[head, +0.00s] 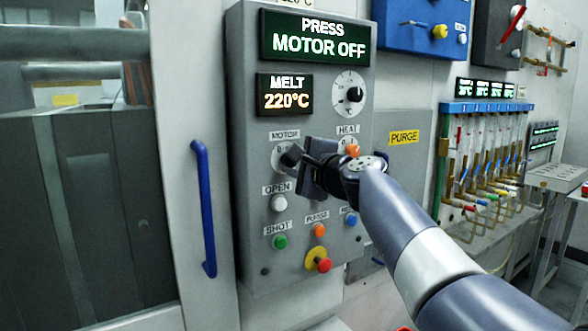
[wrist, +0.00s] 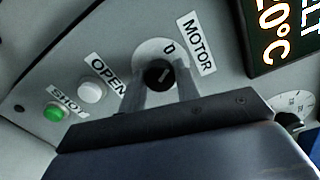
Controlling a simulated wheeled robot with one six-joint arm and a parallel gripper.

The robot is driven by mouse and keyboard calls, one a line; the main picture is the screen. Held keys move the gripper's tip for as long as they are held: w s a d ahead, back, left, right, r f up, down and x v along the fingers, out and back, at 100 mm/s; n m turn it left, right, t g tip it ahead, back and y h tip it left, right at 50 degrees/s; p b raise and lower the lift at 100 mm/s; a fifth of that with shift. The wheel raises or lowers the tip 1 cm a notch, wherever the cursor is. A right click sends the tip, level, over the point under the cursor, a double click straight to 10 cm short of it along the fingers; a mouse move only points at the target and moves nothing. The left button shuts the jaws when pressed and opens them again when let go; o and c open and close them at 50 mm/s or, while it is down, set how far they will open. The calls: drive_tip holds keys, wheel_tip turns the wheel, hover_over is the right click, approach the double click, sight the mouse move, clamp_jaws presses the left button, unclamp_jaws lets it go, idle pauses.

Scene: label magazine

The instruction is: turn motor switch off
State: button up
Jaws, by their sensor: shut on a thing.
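The motor switch is a black rotary knob on a round white plate under the MOTOR label. It shows in the wrist view (wrist: 158,72), with a 0 mark above it and a light line on its face. My gripper (wrist: 159,84) has one finger on each side of the knob and is shut on it. In the head view my gripper (head: 291,157) covers the knob, and only part of its white dial plate (head: 277,150) shows. The display (head: 318,38) on the grey control panel (head: 247,215) reads PRESS MOTOR OFF.
Below the switch are a white OPEN button (head: 279,203), a green SHOT button (head: 280,241) and a red knob on yellow (head: 319,260). The orange HEAT switch (head: 352,149) is close on the right. A blue door handle (head: 204,208) stands left of the panel.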

drive_tip(key=shift+f+n, duration=0.1)
drive_tip(key=shift+n, duration=0.5)
drive_tip(key=o, duration=1)
drive_tip(key=shift+c, duration=0.2)
drive_tip(key=b+v, duration=0.2)
drive_tip(key=v, duration=0.8)
drive_tip(key=shift+s+d, duration=0.2)
drive_tip(key=shift+s, duration=0.15)
drive_tip(key=p+x, duration=0.1)
drive_tip(key=x, duration=1)
drive_tip(key=shift+p, duration=0.3)
drive_tip(key=shift+s+d, duration=0.1)
